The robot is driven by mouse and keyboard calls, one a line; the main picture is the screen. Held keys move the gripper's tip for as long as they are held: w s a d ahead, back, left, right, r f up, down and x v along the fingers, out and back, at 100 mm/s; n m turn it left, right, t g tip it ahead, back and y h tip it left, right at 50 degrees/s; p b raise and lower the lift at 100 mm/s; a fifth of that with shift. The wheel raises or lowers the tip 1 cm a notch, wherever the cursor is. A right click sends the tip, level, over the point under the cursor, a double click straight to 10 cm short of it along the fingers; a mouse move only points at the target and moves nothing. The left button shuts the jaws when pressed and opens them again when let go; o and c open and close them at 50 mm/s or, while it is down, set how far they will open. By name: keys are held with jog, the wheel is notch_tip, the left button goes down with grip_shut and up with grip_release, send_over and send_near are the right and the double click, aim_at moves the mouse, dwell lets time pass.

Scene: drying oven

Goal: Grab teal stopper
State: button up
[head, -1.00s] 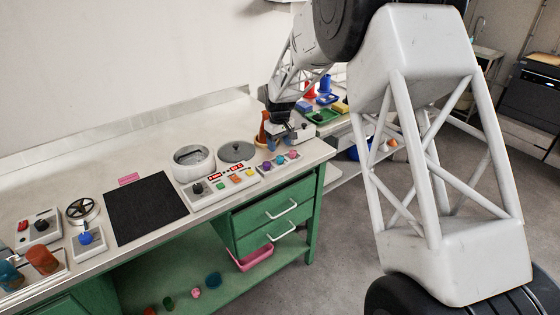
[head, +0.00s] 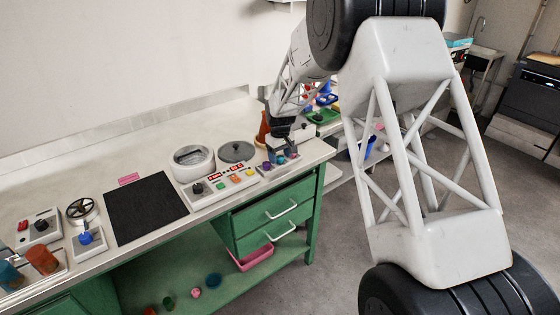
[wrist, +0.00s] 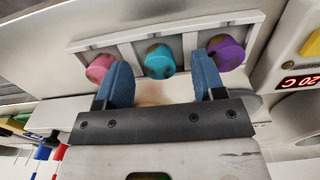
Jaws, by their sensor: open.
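The teal stopper (wrist: 160,62) sits in the middle of a pale rack (wrist: 130,45). A pink stopper (wrist: 100,68) is to its left and a purple stopper (wrist: 226,53) to its right. My gripper (wrist: 160,66) is open, with one blue finger on either side of the teal stopper in the picture and visible gaps between. The left finger overlaps the pink stopper's edge, and the right finger is close to the purple one. I cannot tell whether the fingertips are level with the stopper. In the head view, my gripper (head: 284,155) is low over the rack (head: 278,168).
A control panel (head: 222,187) with a red display stands left of the rack. Behind are a round open pot (head: 193,162), a grey lid (head: 236,151) and a brown bottle (head: 263,128). The bench edge is just in front. A black mat (head: 145,208) lies further left.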

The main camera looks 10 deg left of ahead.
jog(key=shift+f, duration=0.3)
dwell(0.4)
jog(key=c, duration=1)
